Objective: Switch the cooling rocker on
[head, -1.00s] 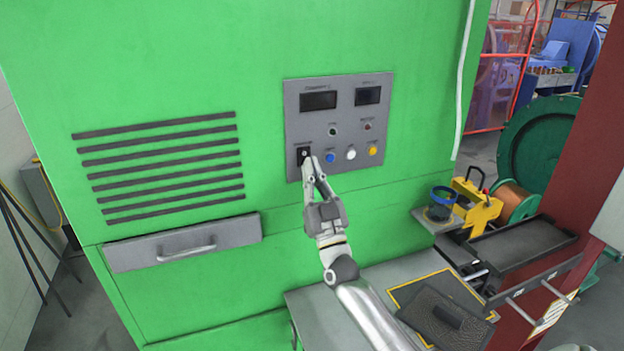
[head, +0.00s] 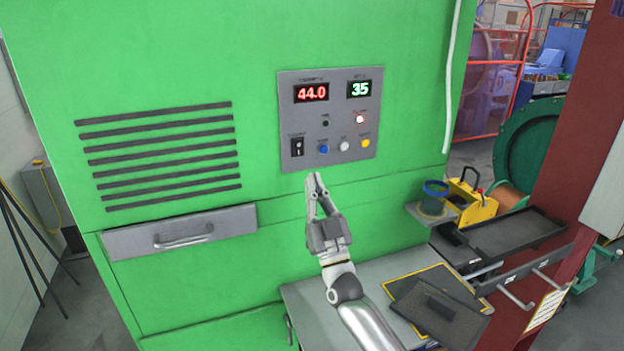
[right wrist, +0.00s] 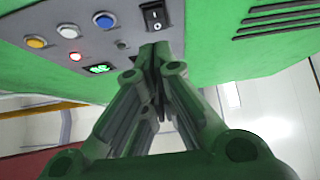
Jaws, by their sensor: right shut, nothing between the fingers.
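The cooling rocker (head: 297,147) is a small black switch at the lower left of the grey control panel (head: 342,108). It also shows in the right wrist view (right wrist: 153,16), with white marks on its face. The displays above are lit, red 44.0 (head: 311,93) and green 35 (head: 360,89). A red lamp (head: 360,119) glows below the green display. My right gripper (head: 314,176) is shut and empty, just below the panel and apart from the rocker. Its closed fingers also show in the right wrist view (right wrist: 154,62). My left gripper is not in view.
Blue (head: 323,149), white (head: 344,146) and yellow (head: 366,142) buttons sit beside the rocker. A drawer handle (head: 183,240) sticks out at the lower left. A shelf with a blue-rimmed cup (head: 434,197) and a dark tray (head: 514,236) lie to the right.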

